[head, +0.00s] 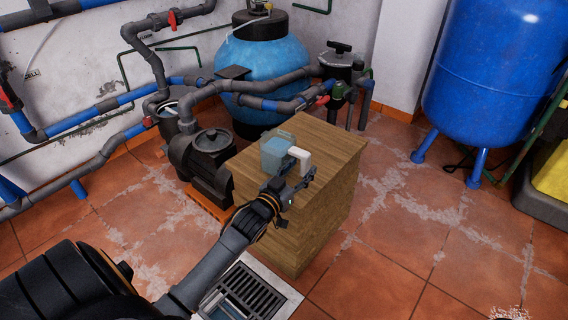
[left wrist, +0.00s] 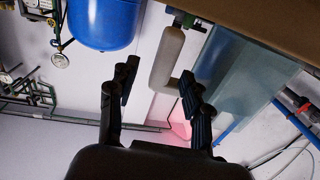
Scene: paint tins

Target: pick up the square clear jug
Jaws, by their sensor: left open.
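The square clear jug (head: 275,153) is a bluish, see-through container standing on top of the wooden cabinet. A pale handle (head: 300,156) is on its right side. In the left wrist view, which is turned upside down, the jug's clear body (left wrist: 240,75) is at the right and its pale loop handle (left wrist: 166,62) is near the middle. My left gripper (head: 293,181) is open at the jug's handle side. In the left wrist view its fingers (left wrist: 158,78) stand apart, with the handle between them in the picture; I cannot tell whether they touch it. My right gripper is out of view.
The wooden cabinet (head: 327,207) has free room on its top around the jug. A dark pump (head: 203,165) stands close at its left. Behind are a blue round tank (head: 256,75) and pipes. A floor drain (head: 247,293) lies in front.

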